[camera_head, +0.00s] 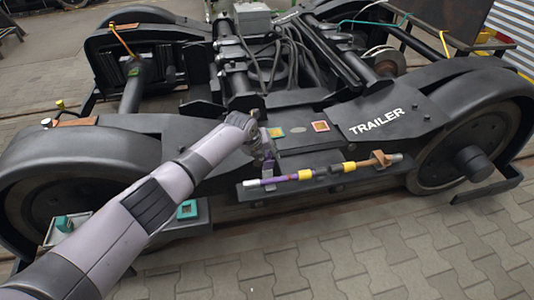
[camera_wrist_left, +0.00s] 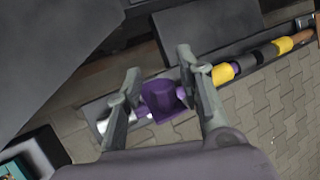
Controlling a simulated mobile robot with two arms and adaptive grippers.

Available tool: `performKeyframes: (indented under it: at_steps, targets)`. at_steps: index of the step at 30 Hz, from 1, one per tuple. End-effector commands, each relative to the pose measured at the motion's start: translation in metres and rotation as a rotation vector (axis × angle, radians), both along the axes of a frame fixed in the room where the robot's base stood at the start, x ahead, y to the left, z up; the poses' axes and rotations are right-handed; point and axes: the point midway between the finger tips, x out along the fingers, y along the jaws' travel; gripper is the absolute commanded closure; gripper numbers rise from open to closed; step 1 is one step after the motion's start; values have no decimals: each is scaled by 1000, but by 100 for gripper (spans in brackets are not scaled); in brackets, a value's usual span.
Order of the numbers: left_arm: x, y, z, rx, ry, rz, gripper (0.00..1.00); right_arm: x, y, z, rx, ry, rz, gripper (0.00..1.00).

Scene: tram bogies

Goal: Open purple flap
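The purple flap (camera_wrist_left: 162,98) shows in the left wrist view, on a rod with a silver end, low on the bogie's side. In the head view a bit of purple (camera_head: 268,184) shows just below my left gripper (camera_head: 264,152). In the left wrist view my left gripper (camera_wrist_left: 158,62) is open, with one finger on each side of the flap. A gap shows between the flap and the fingers, and I cannot tell if either touches it. My right gripper is in neither view.
The rod (camera_head: 330,169) with yellow and brown bands runs right along a dark ledge. The black bogie frame marked TRAILER (camera_head: 376,121) stands behind it, with a large wheel (camera_head: 425,162) at right. A teal square part (camera_head: 187,209) sits at left. Paving (camera_head: 400,250) in front is clear.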

Motion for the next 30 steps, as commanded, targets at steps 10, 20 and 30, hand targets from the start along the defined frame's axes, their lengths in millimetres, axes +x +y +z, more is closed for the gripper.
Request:
performKeyframes:
  at_steps: [10, 20, 30]
  targets:
    - [-1, -1, 0, -1, 1, -1, 60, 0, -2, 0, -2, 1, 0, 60]
    - [-9, 6, 19, -1, -1, -2, 60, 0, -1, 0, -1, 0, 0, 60]
    - [-33, 20, 64, -1, -2, -2, 60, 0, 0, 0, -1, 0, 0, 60]
